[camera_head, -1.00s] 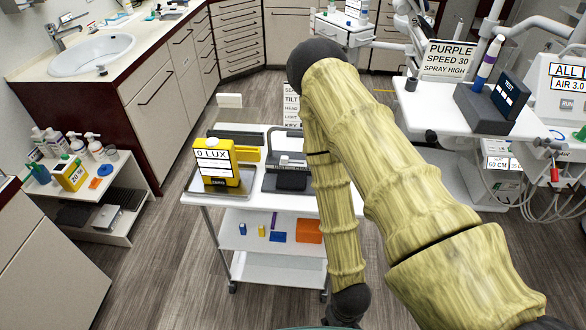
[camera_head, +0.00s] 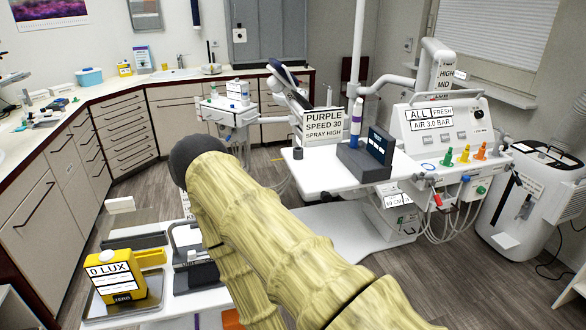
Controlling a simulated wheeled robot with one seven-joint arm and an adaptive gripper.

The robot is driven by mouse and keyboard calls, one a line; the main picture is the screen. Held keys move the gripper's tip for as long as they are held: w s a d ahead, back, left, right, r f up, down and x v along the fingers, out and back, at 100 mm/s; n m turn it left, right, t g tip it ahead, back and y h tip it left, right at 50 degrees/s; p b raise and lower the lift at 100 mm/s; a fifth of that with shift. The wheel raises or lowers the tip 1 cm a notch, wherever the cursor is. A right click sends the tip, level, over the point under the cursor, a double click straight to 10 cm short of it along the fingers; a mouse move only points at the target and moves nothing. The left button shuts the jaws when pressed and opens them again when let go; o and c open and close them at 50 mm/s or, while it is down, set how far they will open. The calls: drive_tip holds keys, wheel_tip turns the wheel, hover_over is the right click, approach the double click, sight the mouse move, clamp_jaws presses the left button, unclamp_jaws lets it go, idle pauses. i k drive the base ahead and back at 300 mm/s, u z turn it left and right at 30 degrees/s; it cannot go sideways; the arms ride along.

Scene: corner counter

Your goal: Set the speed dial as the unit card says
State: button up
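The unit card (camera_head: 323,127) stands at the left of the white tray table and reads "PURPLE SPEED 30 SPRAY HIGH". A handpiece with a purple band (camera_head: 356,122) stands upright beside a dark box with a lit screen (camera_head: 378,146); the screen text is too small to read. The white unit head (camera_head: 445,122) to the right bears a label "ALL FRESH AIR 3.0 BAR". A round black knob (camera_head: 479,114) sits on its right; I cannot tell whether it is the speed dial, and no setting is readable. My gripper is not in view; only my yellow arm shows.
A cart at lower left carries a yellow "0 LUX" meter (camera_head: 115,282). Green, yellow and orange plugs (camera_head: 464,154) line the unit's front, with hoses below. A white wheeled machine (camera_head: 530,200) stands far right. Floor (camera_head: 445,255) is clear in front of the unit.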

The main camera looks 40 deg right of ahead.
sight(479, 115)
drive_tip(key=z, duration=2.25)
